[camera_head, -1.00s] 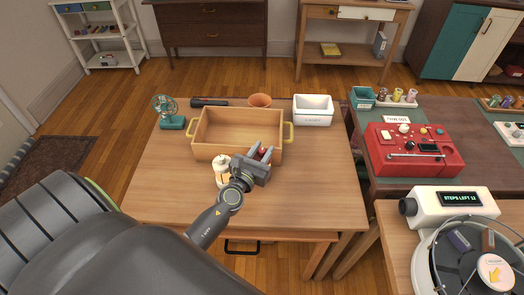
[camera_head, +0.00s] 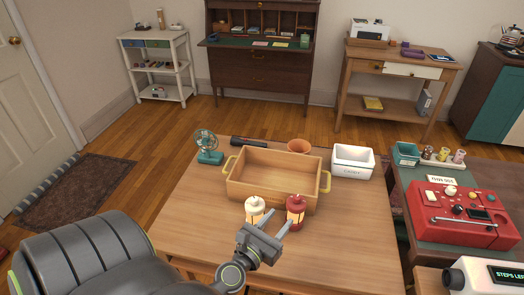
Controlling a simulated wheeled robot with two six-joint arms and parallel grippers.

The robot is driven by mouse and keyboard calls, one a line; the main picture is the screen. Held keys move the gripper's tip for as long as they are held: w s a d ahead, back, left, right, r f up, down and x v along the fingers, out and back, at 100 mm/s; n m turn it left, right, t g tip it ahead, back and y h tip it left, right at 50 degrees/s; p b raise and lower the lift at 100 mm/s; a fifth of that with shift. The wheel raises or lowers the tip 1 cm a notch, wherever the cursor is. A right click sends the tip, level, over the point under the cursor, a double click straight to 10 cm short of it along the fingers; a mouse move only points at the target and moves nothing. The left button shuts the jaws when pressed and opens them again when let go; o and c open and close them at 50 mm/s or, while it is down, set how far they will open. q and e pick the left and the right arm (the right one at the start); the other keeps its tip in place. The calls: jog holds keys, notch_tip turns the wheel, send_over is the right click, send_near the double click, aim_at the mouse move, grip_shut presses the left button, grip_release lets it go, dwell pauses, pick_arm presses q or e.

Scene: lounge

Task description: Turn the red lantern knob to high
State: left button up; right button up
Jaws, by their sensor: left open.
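The red lantern (camera_head: 296,211) stands upright on the wooden table, in front of the right part of the wooden box. A cream lantern (camera_head: 255,209) stands just left of it. Both have a warm glow low on the body. The red lantern's knob is too small to make out. My left gripper (camera_head: 273,219) is open and in front of the two lanterns, its fingers pointing toward them. Its right finger reaches close to the red lantern's lower part; I cannot tell if it touches. My right gripper is out of view.
The wooden box (camera_head: 246,192) with yellow handles stands behind the lanterns. A teal fan (camera_head: 208,149), an orange pot (camera_head: 299,146) and a white bin (camera_head: 352,162) stand around it. A red panel (camera_head: 465,215) lies on the right table. The table's right front is clear.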

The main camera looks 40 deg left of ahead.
pick_arm(q)
jog(key=s+d+b, duration=0.1)
jog(key=s+b, duration=0.2)
jog(key=s, duration=0.4)
jog(key=shift+w, duration=0.15)
